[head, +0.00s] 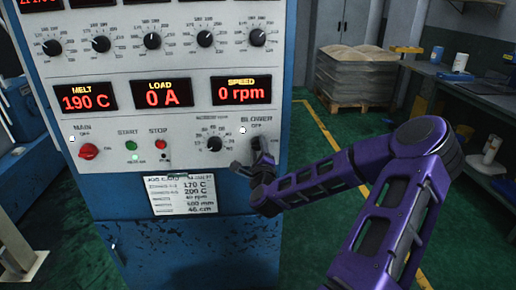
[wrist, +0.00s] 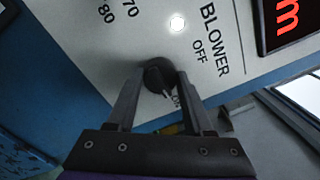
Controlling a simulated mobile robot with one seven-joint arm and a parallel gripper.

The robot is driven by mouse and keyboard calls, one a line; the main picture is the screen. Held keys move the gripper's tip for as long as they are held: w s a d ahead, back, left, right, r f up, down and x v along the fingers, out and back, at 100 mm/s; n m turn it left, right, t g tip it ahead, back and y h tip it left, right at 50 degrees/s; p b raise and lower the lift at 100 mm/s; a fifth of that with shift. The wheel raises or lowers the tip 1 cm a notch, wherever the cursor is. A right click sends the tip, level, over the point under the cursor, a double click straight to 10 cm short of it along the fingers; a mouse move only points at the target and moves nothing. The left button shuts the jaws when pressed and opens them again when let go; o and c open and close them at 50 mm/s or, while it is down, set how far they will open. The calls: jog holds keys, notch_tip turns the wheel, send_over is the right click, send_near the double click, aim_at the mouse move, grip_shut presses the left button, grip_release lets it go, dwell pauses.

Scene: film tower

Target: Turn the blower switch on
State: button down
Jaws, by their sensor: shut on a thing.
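The blower switch is a small black rotary knob (wrist: 158,74) on the pale control panel (head: 120,72), beside the printed words BLOWER and OFF. In the wrist view it sits between my two dark fingers, and my gripper (wrist: 161,80) is shut on it. In the head view my gripper (head: 254,152) is at the panel's lower right and mostly covers the knob. A small white round lamp (wrist: 178,22) is near the BLOWER label; it also shows in the head view (head: 243,130).
Left of the blower are a black dial (head: 214,144), a red stop button (head: 160,145), a green start button (head: 131,145) and a red main switch (head: 88,151). A label card (head: 183,193) hangs below. Stacked sacks (head: 355,75) and a workbench (head: 455,90) stand behind right.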

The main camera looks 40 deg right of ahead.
jog(key=shift+r+m, duration=0.1)
jog(key=shift+m, duration=0.2)
jog(key=shift+c, duration=1.4)
grip_release()
